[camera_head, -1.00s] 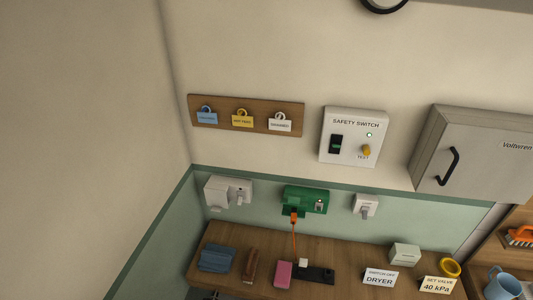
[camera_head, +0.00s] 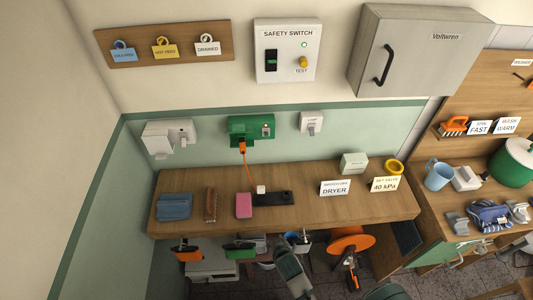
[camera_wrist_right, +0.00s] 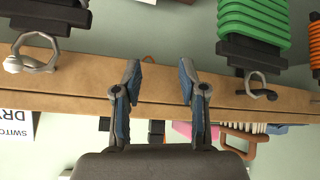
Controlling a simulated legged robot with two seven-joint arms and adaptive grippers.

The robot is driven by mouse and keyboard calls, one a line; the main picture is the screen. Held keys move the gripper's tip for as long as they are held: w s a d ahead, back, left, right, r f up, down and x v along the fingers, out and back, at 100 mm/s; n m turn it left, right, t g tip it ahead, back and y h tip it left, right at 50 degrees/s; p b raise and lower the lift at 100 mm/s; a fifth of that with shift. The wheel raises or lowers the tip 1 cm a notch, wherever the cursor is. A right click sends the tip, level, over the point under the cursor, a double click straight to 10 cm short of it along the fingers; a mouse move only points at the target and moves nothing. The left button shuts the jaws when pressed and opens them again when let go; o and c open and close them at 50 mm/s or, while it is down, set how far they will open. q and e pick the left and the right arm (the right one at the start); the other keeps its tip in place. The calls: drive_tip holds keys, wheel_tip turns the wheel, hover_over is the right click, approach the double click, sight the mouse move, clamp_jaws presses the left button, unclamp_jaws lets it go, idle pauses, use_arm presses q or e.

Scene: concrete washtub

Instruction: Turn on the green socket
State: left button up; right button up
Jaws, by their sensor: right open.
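The green socket (camera_head: 250,128) is on the green wall band above the wooden shelf in the head view. An orange plug (camera_head: 243,147) with an orange cord sits at its lower left. A small switch (camera_head: 266,130) is at its right end; its position is too small to read. My right gripper (camera_head: 284,250) is below the shelf's front edge, lower and to the right of the socket, apart from it. The right wrist view shows its two fingers (camera_wrist_right: 159,68) spread and empty before the shelf edge.
A white socket (camera_head: 170,135) is left of the green one and a smaller white one (camera_head: 311,122) is right. The shelf (camera_head: 220,176) holds a blue cloth, a brush, a pink block, a black strip and signs. Several tools hang below its edge, including a green-handled one (camera_head: 240,251).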

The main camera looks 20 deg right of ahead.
wheel_tip(320, 180, up, 11)
drive_tip(key=w+d+m+t+h, duration=0.1)
drive_tip(key=w+d+m+t, duration=0.1)
drive_tip(key=m+t+h, duration=0.2)
drive_tip(key=t+h, duration=0.1)
drive_tip(key=t, duration=0.4)
approach(266, 135)
drive_tip(key=v, duration=0.7)
drive_tip(key=x, duration=0.5)
drive_tip(key=f+x, duration=0.1)
drive_tip(key=x, duration=1)
drive_tip(key=shift+w+d+f+p, duration=0.15)
drive_tip(key=shift+w+p, duration=0.05)
drive_tip(key=shift+p, duration=0.1)
use_arm(q)
drive_tip(key=shift+s+a, duration=0.1)
drive_tip(key=shift+s, duration=0.35)
drive_tip(key=shift+s, duration=0.1)
use_arm(e)
clamp_jaws()
